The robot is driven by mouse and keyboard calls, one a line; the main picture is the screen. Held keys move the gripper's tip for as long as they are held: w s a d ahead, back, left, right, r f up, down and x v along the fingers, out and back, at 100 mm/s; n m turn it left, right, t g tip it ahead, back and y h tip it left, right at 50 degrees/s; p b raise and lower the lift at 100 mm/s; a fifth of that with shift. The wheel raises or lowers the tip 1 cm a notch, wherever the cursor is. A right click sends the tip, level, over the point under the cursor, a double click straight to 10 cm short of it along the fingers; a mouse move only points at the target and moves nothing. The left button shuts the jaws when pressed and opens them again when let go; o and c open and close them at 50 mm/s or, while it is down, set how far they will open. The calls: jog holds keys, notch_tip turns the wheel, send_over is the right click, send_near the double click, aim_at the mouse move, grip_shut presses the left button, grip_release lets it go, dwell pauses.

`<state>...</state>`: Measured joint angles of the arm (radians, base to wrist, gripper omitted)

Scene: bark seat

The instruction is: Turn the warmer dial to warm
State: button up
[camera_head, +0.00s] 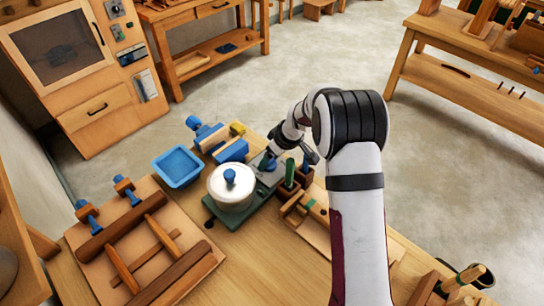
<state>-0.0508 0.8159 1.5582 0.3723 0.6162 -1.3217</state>
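The warmer (213,216) is a low, dark green unit on the wooden table. A white pot (231,197) with a blue lid knob stands on its left part. A grey plate is at its right part, and a small blue and dark green piece (268,163), which looks like the dial, sits there. My gripper (276,156) reaches down over this plate from the upper right, at or very close to the dial. The fingers are small and partly hidden, so I cannot tell whether they touch or grip it. The dial's pointer and markings are not readable.
A blue tray (179,167) and a blue clamp-like tool (212,138) lie left of and behind the pot. A wooden frame with blue knobs (133,243) fills the left of the table. A wooden rack (292,190) with green-handled items stands close to my gripper's right.

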jog(key=shift+f, duration=0.1)
grip_shut()
dwell(0.4)
